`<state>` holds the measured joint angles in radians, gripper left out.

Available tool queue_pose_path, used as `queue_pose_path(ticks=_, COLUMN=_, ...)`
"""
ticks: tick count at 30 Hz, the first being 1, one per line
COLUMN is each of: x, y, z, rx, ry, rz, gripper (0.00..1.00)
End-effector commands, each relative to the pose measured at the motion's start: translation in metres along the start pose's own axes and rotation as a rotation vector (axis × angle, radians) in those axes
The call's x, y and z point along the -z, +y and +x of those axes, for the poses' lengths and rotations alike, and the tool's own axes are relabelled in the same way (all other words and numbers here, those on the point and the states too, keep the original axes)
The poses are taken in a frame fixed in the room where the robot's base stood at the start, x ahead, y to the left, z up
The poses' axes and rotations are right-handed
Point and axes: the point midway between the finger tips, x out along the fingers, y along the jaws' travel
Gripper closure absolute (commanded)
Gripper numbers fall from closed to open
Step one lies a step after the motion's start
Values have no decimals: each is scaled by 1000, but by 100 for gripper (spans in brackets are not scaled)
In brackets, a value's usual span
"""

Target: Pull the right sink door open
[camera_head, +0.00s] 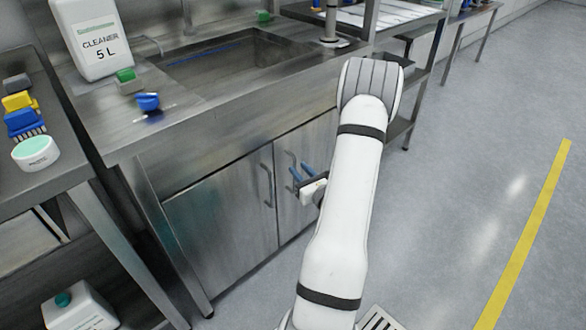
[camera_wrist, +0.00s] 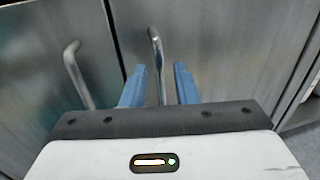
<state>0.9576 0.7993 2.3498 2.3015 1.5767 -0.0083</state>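The sink cabinet has two steel doors side by side. The right sink door (camera_head: 318,141) is partly hidden behind my arm and looks closed. Its handle (camera_wrist: 156,56) is a vertical bar near the door's left edge. In the wrist view the bar shows between the two blue fingers of my gripper (camera_wrist: 160,84). The fingers are apart, and I cannot tell whether either touches the bar. In the head view my gripper (camera_head: 301,172) is at the right door's handle. The left sink door (camera_head: 222,215) looks closed, and its handle (camera_head: 266,184) stands just left of my gripper.
The sink counter (camera_head: 215,122) overhangs the doors and carries a cleaner canister (camera_head: 92,42), a green item and a blue item. A side table (camera_head: 60,172) with brushes stands at the left. Open floor (camera_head: 460,200) with a yellow line (camera_head: 525,235) lies to the right.

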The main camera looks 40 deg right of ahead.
Motion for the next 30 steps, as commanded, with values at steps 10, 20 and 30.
queue_pose_path(ticks=10, x=0, y=0, z=36, rx=0, ry=0, rz=1, gripper=73)
queue_pose_path(ticks=20, x=0, y=0, z=36, rx=0, ry=1, rz=1, gripper=80)
queue_pose_path(ticks=30, x=0, y=0, z=36, rx=0, ry=1, rz=1, gripper=100)
